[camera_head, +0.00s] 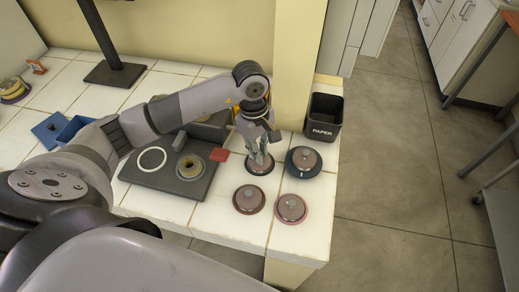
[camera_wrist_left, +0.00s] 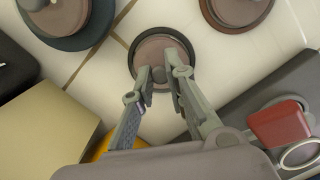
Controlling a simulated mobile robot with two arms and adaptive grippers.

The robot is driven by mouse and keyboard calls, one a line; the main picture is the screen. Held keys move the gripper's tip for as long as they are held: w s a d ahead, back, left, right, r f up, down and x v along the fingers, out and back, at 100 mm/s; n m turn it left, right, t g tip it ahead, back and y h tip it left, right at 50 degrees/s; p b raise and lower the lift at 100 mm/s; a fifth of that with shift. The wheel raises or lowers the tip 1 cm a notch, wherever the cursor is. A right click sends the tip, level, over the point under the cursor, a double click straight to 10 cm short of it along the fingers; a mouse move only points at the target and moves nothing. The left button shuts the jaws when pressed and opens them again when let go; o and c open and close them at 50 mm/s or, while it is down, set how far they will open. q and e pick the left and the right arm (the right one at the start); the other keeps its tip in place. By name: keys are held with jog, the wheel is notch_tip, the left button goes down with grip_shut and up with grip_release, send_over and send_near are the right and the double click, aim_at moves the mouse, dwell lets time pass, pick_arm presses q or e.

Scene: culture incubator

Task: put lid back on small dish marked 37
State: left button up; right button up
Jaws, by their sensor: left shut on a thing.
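Several small round dishes with brownish-pink lids stand at the right end of the tiled bench. My left gripper (camera_head: 261,160) points down at the far-left one and is shut on the knob of its lid (camera_wrist_left: 159,48). This lid sits within a dark dish rim (camera_head: 259,173), which also shows in the left wrist view (camera_wrist_left: 136,45); I cannot tell whether lid and dish touch. The other lidded dishes are a dark blue-green one (camera_head: 303,174), a dark red one (camera_head: 249,199) and a pinkish-red one (camera_head: 291,208). No number 37 is legible. My right gripper is not in view.
A dark board (camera_head: 177,202) with a white ring (camera_head: 151,160) lies left of the dishes, with a red piece (camera_head: 222,155) by its edge. A black bin marked PAPER (camera_head: 323,118) and a cream pillar (camera_head: 297,75) stand behind. The bench ends close to the right.

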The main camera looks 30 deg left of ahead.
pick_arm(q)
jog(key=shift+f+b, duration=0.2)
jog(key=shift+b, duration=0.6)
dwell(0.7)
dwell(0.3)
jog(key=o, duration=0.8)
jog(key=shift+o, duration=0.7)
jog(key=o, duration=0.4)
jog(key=shift+r, duration=0.1)
jog(key=shift+r+p, duration=1.7)
jog(key=shift+r, duration=1.75)
